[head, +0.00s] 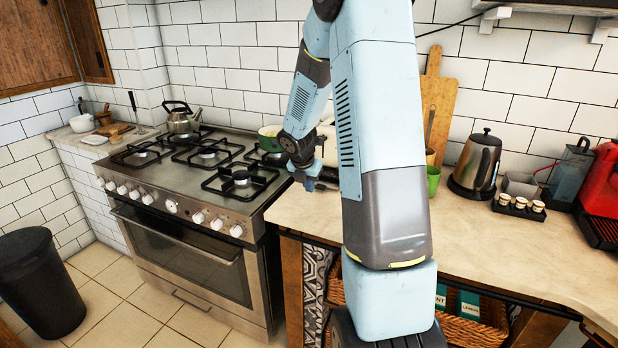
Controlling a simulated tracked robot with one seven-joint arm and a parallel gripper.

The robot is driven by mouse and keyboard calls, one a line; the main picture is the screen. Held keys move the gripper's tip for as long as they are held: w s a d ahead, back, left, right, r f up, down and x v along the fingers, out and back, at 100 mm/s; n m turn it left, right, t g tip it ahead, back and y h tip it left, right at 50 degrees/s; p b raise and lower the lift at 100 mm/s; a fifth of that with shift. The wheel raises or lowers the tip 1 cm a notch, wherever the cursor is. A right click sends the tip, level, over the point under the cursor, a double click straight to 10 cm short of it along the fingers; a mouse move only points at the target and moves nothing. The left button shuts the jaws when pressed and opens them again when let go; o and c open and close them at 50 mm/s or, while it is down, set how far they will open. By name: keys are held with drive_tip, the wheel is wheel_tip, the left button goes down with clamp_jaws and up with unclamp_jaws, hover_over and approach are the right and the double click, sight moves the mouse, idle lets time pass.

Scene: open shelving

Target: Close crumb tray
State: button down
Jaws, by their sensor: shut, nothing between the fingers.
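My arm comes down across the middle of the head view, and its far end with my gripper (316,184) is low over the counter, just right of the stove. My gripper is small in the picture, shut and empty. A cream-coloured appliance (328,148), perhaps a toaster, stands behind my wrist and is mostly hidden by the arm. The crumb tray cannot be made out. I cannot tell whether my gripper touches the appliance.
The stove (190,180) holds a kettle (181,122) and a green pot (270,138). Right of my arm are a green cup (433,180), an electric kettle (475,162), a jar rack (519,206) and a red machine (603,182). The counter front (480,235) is clear.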

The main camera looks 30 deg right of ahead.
drive_tip(key=x, duration=0.3)
drive_tip(key=shift+w+d+f, duration=0.15)
drive_tip(key=shift+w+d, duration=0.25)
drive_tip(key=shift+d, duration=0.2)
drive_tip(key=shift+w+d+f, duration=0.15)
drive_tip(key=shift+w+d, duration=0.3)
drive_tip(key=shift+d, duration=0.1)
drive_tip(key=shift+w+d, duration=0.4)
drive_tip(key=shift+d, duration=0.1)
